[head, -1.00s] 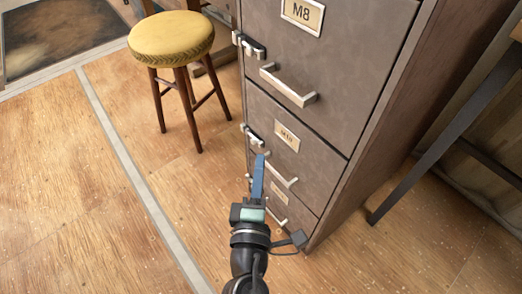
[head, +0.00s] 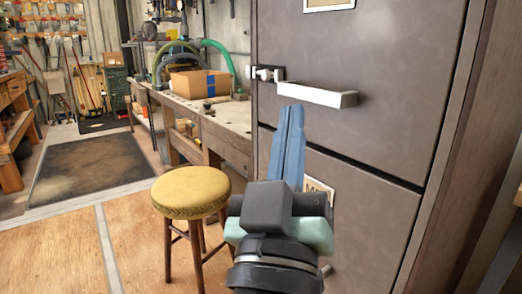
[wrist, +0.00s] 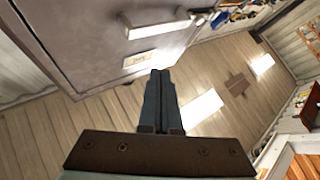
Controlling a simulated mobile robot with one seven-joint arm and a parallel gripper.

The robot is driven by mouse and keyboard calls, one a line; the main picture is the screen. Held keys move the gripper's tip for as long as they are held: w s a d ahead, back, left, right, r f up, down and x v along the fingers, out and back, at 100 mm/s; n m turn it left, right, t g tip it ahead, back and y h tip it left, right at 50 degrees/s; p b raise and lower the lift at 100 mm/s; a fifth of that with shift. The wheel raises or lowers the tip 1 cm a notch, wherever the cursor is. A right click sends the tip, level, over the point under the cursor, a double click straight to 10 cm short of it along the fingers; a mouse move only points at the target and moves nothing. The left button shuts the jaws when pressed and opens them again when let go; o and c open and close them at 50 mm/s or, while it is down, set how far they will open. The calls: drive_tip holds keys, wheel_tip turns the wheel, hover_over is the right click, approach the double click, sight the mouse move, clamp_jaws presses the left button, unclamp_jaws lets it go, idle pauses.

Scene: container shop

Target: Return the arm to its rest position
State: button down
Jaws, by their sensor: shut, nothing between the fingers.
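My gripper (head: 290,135) is in front of the grey filing cabinet (head: 350,60) in the head view, with its blue fingers together and empty. The fingers point up and away, just below the left end of a drawer's bar handle (head: 318,95); I cannot tell the gap to the cabinet. In the wrist view the shut fingers (wrist: 161,90) have the cabinet face (wrist: 85,45) to their upper left and open floor beyond. The drawers I see look closed. My gripper hides part of the lower drawer and its label.
A yellow-topped stool (head: 190,192) stands left of the cabinet. Behind it is a wooden workbench (head: 180,115) with a cardboard box (head: 201,83) and green hoses. A dark mat (head: 90,165) lies on the floor at left. The wooden floor at the front left is clear.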

drive_tip(key=s+a+r+m+t+y, duration=0.1)
drive_tip(key=s+a+r+t+y, duration=0.1)
drive_tip(key=s+r, duration=0.3)
drive_tip(key=s+a+r+t+y, duration=0.1)
drive_tip(key=s+r+y, duration=0.2)
drive_tip(key=r, duration=0.5)
wheel_tip(320, 180, up, 37)
drive_tip(key=p, duration=3.8)
drive_tip(key=shift+w+f+h, duration=0.2)
drive_tip(key=shift+w+h, duration=0.1)
drive_tip(key=shift+h, duration=0.1)
